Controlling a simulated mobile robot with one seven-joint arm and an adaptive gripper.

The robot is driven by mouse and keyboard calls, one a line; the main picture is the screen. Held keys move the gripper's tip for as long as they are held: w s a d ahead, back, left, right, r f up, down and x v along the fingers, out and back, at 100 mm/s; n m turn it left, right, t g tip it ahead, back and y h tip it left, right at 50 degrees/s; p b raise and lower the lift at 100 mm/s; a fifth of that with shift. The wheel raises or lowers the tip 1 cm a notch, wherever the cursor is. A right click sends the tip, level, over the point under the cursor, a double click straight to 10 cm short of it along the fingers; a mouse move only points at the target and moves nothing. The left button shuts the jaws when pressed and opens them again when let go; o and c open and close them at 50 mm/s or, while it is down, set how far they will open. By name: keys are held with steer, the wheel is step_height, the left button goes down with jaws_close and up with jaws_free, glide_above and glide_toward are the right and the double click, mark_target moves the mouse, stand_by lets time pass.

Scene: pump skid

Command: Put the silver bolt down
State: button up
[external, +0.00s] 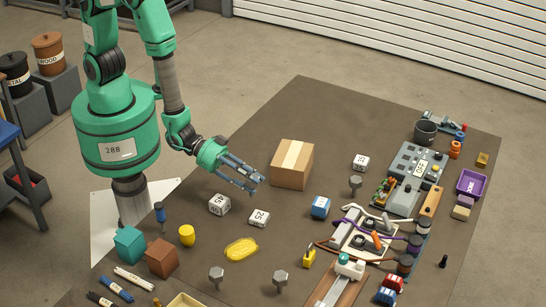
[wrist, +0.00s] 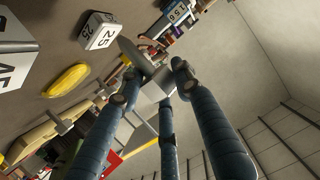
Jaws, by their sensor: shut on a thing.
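My gripper (external: 254,181) is in the air above the mat, left of the cardboard box, in the external view. In the wrist view its fingers (wrist: 158,80) are closed around a grey metal piece, the silver bolt (wrist: 136,58), with its shaft pointing away to the upper left. Other silver bolts stand on the mat: one right of the box (external: 355,184), and two near the front (external: 216,275) (external: 281,280).
The brown mat (external: 310,105) has free room behind the box (external: 292,164). White numbered blocks (external: 219,204) (external: 259,218) and a yellow oval piece (external: 241,250) lie near my gripper. A blue block (external: 320,208) and pump fittings (external: 363,240) stand to the right.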

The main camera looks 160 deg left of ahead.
steer(key=s+a+r+n+g+y, duration=0.1)
steer(key=s+r, duration=0.3)
steer(key=s, duration=0.7)
steer(key=s+a+r+n+g+y+b, duration=0.1)
steer(key=s+a+r, duration=0.2)
steer(key=s, duration=0.9)
steer(key=shift+a+r+n+y, duration=0.15)
steer(key=shift+r+n+y, duration=0.15)
steer(key=shift+r, duration=0.15)
steer(key=shift+a, duration=0.1)
steer(key=b, duration=0.2)
glide_above(292, 154)
steer(key=shift+f, duration=0.75)
steer(key=shift+f, duration=0.1)
steer(key=shift+f+b, duration=0.4)
steer(key=shift+f, duration=1.25)
steer(key=shift+f, duration=0.15)
